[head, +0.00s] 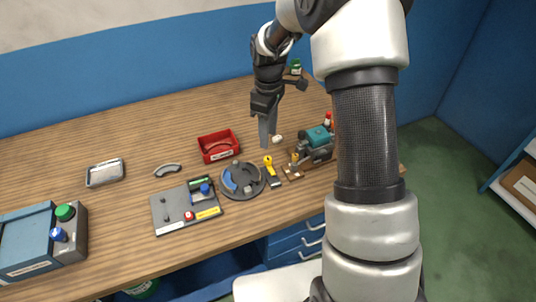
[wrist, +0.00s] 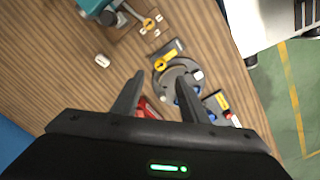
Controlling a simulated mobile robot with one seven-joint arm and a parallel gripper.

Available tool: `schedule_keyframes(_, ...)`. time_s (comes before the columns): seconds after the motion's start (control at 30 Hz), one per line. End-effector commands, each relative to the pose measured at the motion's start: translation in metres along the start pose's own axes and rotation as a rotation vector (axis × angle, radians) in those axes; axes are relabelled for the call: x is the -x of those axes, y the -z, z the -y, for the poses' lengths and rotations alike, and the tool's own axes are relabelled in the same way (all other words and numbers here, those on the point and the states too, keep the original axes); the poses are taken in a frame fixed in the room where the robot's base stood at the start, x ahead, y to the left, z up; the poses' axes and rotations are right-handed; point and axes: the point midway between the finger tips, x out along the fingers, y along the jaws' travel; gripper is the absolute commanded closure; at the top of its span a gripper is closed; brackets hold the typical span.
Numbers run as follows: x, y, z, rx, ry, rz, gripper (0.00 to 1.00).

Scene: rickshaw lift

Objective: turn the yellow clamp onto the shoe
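The yellow clamp (head: 268,161) sits on a dark base just right of a round grey plate (head: 256,187) in the head view. Its yellow arm points to the back, beside the plate rather than over it. In the wrist view the clamp (wrist: 160,65) shows at the plate's edge. A blue curved shoe (head: 229,181) lies on the plate's left side; in the wrist view it is mostly hidden behind a finger. My gripper (head: 265,143) is above the table, behind the clamp. Its fingers (wrist: 160,76) are apart with nothing held between them.
A red tray (head: 204,157) holding a curved part stands left of my gripper. A teal machine (head: 318,135) stands right of the clamp. A grey board (head: 172,223) with coloured knobs lies left of the plate. A small white object (wrist: 102,60) lies on the table.

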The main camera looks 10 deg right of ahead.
Motion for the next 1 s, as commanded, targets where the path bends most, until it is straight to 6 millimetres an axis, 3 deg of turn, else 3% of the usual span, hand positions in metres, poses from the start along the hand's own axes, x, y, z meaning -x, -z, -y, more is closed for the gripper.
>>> schedule_keyframes(0.2, -0.049, 0.000, 0.002, 0.001, 0.004, 0.002, 0.60)
schedule_keyframes(0.4, -0.081, 0.000, 0.001, 0.000, 0.002, 0.001, 0.60)
schedule_keyframes(0.6, -0.095, 0.000, 0.001, 0.000, 0.001, 0.000, 0.60)
schedule_keyframes(0.87, -0.096, 0.000, 0.000, -0.001, 0.000, -0.001, 0.60)
schedule_keyframes(1.0, -0.096, 0.000, 0.001, -0.001, 0.000, -0.001, 0.79)
